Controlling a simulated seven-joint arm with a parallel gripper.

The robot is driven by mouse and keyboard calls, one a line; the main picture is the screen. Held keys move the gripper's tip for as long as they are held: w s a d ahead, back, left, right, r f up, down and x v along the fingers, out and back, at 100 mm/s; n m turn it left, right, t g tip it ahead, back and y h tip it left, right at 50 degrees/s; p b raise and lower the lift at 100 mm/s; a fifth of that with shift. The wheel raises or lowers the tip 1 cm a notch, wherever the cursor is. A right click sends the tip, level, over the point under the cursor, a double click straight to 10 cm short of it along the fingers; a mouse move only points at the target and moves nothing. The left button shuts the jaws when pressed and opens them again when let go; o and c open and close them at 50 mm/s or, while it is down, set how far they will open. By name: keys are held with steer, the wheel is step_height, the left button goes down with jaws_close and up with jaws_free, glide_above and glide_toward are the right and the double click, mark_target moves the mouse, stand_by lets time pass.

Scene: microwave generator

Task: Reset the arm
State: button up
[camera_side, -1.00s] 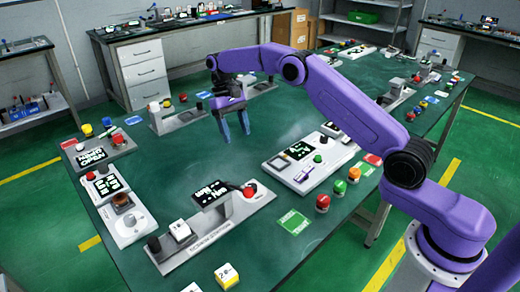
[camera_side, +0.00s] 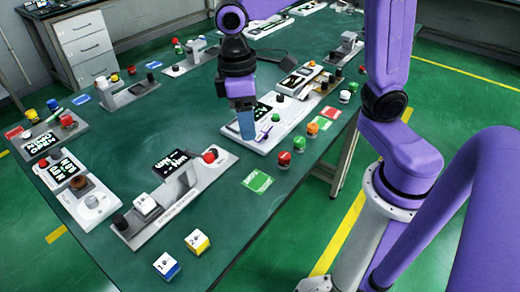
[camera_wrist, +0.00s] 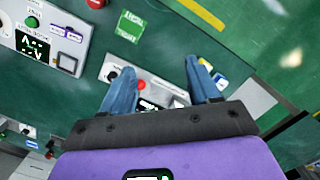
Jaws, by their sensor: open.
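My gripper (camera_side: 246,124) hangs fingers-down from the purple arm at the middle of the green table (camera_side: 235,195). In the side view its fingers overlap the left end of a white panel with a screen (camera_side: 283,122); I cannot tell whether they touch it. In the wrist view, my gripper (camera_wrist: 161,68) has its two blue fingers spread wide, with nothing held between them. Beyond the gap lies a grey station with a red button (camera_wrist: 140,85), partly hidden by the fingers and the gripper body.
A grey station with a raised screen (camera_side: 170,163) stands left of the gripper. A yellow-edged cube (camera_side: 196,242) and a blue-edged cube (camera_side: 166,265) lie near the front. Red, orange and green buttons (camera_side: 299,143) and a green card (camera_side: 257,181) are to the right.

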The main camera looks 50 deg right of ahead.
steer(key=s+d+f+n, duration=0.1)
steer(key=s+d+n, duration=0.1)
steer(key=s+d, duration=0.2)
steer(key=s+d+f+n+t+y, duration=0.1)
steer(key=s+d+f+n, duration=0.1)
steer(key=s, duration=0.9)
steer(key=shift+d+n, duration=0.3)
steer(key=shift+d, duration=0.6)
